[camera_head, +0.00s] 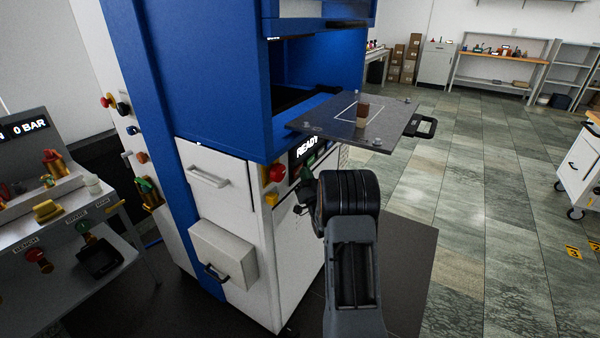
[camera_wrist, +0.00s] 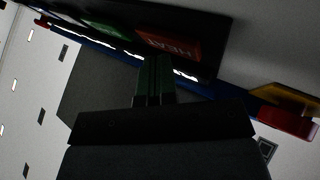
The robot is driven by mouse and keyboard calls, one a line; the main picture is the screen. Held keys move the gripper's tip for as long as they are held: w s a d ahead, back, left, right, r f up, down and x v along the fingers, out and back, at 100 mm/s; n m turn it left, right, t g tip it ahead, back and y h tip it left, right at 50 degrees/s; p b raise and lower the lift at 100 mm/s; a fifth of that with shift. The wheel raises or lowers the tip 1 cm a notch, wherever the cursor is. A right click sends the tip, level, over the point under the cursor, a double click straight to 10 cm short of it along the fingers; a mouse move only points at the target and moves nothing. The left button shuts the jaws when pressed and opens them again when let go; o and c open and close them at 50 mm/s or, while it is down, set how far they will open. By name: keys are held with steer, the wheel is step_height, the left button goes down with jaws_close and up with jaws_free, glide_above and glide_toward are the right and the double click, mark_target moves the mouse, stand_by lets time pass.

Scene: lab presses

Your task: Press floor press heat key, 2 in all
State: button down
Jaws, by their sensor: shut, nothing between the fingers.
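The floor press (camera_head: 200,80) is the large blue and white machine in the head view, with a lit READY display (camera_head: 307,147). In the wrist view, the red heat key (camera_wrist: 168,45), labelled HEAT, is on a dark panel beside a green key (camera_wrist: 100,28). My gripper (camera_wrist: 154,62) is shut and empty, its fingertips just below the heat key in the picture. I cannot tell whether they touch it. In the head view my own arm hides most of the gripper and the key.
A dark plate (camera_head: 340,122) with a handle and small blocks on it juts from the press above my arm. A red knob (camera_head: 276,173) sits left of the display. A bench unit (camera_head: 60,215) stands at left.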

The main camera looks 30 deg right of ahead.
steer(key=shift+s+d+b, duration=0.3)
steer(key=shift+s+b, duration=0.1)
steer(key=shift+s, duration=0.3)
steer(key=shift+s+d+b, duration=0.3)
steer(key=shift+s+d, duration=0.1)
steer(key=shift+s, duration=0.35)
steer(key=shift+s+d+b, duration=0.35)
steer(key=shift+s+d, duration=0.05)
steer(key=shift+s, duration=0.3)
steer(key=shift+s+d+b, duration=0.3)
steer(key=shift+s+d, duration=0.1)
steer(key=shift+s, duration=0.35)
